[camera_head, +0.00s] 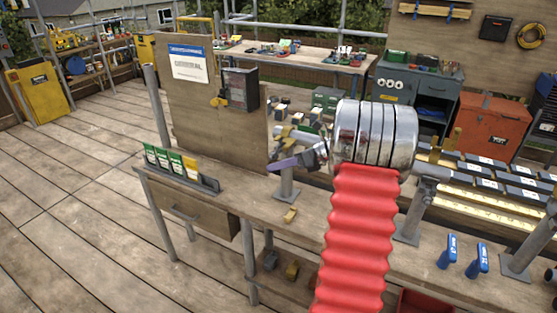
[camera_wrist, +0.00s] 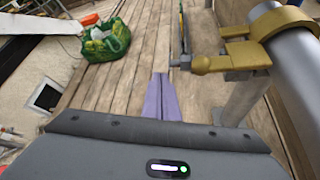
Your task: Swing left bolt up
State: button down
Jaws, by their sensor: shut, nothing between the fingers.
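My gripper (camera_head: 285,164) has slim purple fingers and points left above the bench. In the wrist view the fingers (camera_wrist: 157,97) are together with nothing between them. A brass bolt (camera_wrist: 228,63) with a rounded end sticks out leftward, lying roughly level, beside a brass clamp (camera_wrist: 288,22) on a grey pipe (camera_wrist: 300,85). The bolt's rounded end is to the right of my fingertips, apart from them in the picture. In the head view my arm hides most of the pipe; I cannot clearly make out this bolt there.
A grey post (camera_head: 287,187) stands on the wooden bench (camera_head: 315,205) below my gripper. A tall board (camera_head: 200,110) stands behind, left. Blue-handled tools (camera_head: 448,250) stand at the right.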

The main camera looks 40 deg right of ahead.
jog(key=f+v, duration=0.1)
jog(key=v, duration=0.8)
jog(key=shift+s+d, duration=0.4)
jog(key=shift+d, duration=0.15)
notch_tip(320, 180, down, 6)
jog(key=a+t, duration=0.1)
jog(key=t, duration=0.3)
jog(key=shift+a+f+n+t+h, duration=0.2)
jog(key=shift+a+n+t+h, duration=0.15)
jog(key=shift+n+t+h, duration=0.05)
jog(key=shift+w, duration=0.1)
